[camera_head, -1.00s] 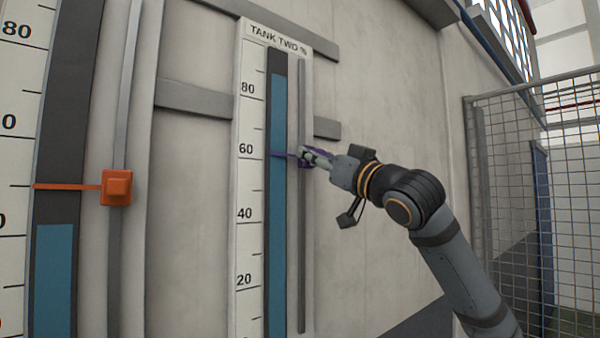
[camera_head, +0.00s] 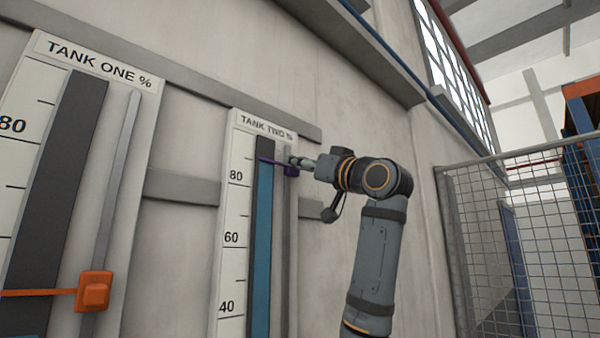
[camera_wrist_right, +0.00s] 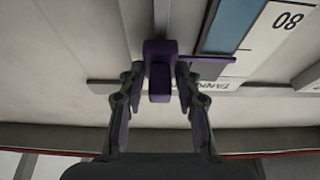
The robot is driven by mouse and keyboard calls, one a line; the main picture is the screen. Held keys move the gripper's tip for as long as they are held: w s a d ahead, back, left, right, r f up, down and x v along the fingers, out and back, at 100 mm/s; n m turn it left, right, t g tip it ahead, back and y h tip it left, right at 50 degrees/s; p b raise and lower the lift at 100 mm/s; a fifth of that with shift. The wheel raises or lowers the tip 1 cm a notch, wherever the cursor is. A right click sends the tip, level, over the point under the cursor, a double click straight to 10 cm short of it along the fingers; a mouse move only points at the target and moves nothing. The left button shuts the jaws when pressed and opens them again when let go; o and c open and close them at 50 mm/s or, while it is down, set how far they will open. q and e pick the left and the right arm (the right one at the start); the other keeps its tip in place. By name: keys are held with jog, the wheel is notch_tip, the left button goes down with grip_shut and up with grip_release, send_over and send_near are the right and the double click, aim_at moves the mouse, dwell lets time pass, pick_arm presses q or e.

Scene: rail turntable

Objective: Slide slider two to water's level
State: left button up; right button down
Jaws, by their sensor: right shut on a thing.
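Slider two is a purple knob with a thin pointer (camera_head: 290,171) on the tank two gauge. My right gripper (camera_head: 293,161) is shut on the knob, and the wrist view shows its fingers on both sides of the purple block (camera_wrist_right: 160,82). The pointer crosses the tank two column above the 80 mark. The blue water (camera_head: 263,230) in that column ends close to the pointer; in the wrist view the water's edge (camera_wrist_right: 234,25) lies just beside it. I cannot tell the exact gap. My left gripper is not in view.
The tank one gauge (camera_head: 35,130) stands at the left with an orange slider (camera_head: 94,291). Grey rails (camera_head: 180,187) run along the wall behind the gauges. A mesh fence (camera_head: 530,220) stands at the right. A grey ledge (camera_head: 350,45) juts out above.

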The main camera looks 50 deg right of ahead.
jog(key=shift+s+r, duration=0.1)
jog(key=c, duration=1.2)
grip_release()
jog(key=shift+s, duration=0.15)
jog(key=v, duration=1.2)
